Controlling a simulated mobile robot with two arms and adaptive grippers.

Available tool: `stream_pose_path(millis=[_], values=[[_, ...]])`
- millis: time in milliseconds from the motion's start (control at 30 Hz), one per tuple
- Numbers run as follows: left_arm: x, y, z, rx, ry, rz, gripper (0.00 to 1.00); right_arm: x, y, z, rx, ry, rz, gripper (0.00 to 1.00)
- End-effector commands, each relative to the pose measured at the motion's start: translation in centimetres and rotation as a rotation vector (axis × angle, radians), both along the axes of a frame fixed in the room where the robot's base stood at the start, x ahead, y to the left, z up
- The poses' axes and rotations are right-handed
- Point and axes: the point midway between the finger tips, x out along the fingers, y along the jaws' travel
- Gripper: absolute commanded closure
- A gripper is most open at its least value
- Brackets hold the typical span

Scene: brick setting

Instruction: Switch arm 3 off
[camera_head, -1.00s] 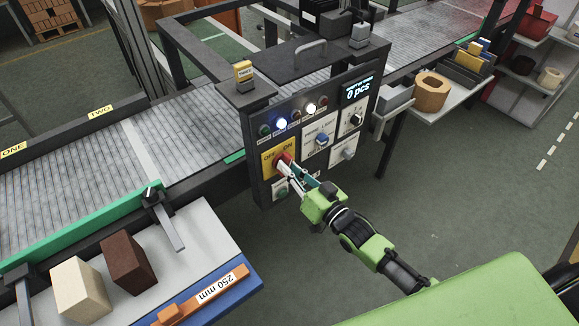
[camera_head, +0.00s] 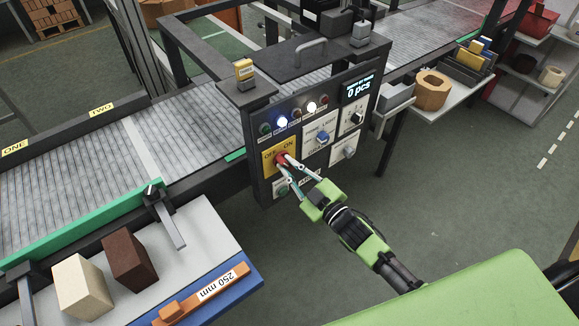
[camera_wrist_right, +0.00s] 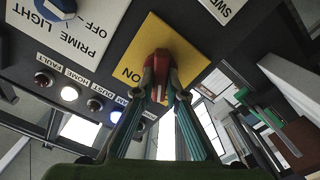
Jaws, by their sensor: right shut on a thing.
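A dark control panel (camera_head: 331,95) stands beside the roller conveyor. On its lower left is a yellow OFF–ON plate (camera_head: 268,157) with a red rotary knob (camera_head: 281,158). My right gripper (camera_head: 284,165) is shut on this knob, one fingertip on each side. In the right wrist view the red knob (camera_wrist_right: 161,62) sits between the fingertips on the yellow plate (camera_wrist_right: 190,68). "ON" shows beside the knob there; the OFF word is hidden. Which mark the knob points to is hard to tell. My left gripper is in neither view.
A blue switch (camera_head: 322,137), a dark switch (camera_head: 356,118), a grey switch (camera_head: 348,152) and a green button (camera_head: 283,191) sit close to the knob. Lamps line the panel above, two brightly lit. A display (camera_head: 358,89) reads 0 pcs. Open floor lies right of my arm.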

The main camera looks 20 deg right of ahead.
Motion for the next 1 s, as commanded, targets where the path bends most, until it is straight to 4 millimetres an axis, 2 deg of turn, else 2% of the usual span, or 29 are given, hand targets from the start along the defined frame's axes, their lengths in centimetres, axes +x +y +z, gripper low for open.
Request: stream_pose_path(millis=[400,1000], values=[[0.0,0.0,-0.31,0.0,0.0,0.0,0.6,-0.01,0.07,0.03,-0.19,-0.071,0.0,1.0],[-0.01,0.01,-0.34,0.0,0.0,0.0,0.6,-0.02,0.08,0.04,-0.224,-0.084,0.0,1.0]])
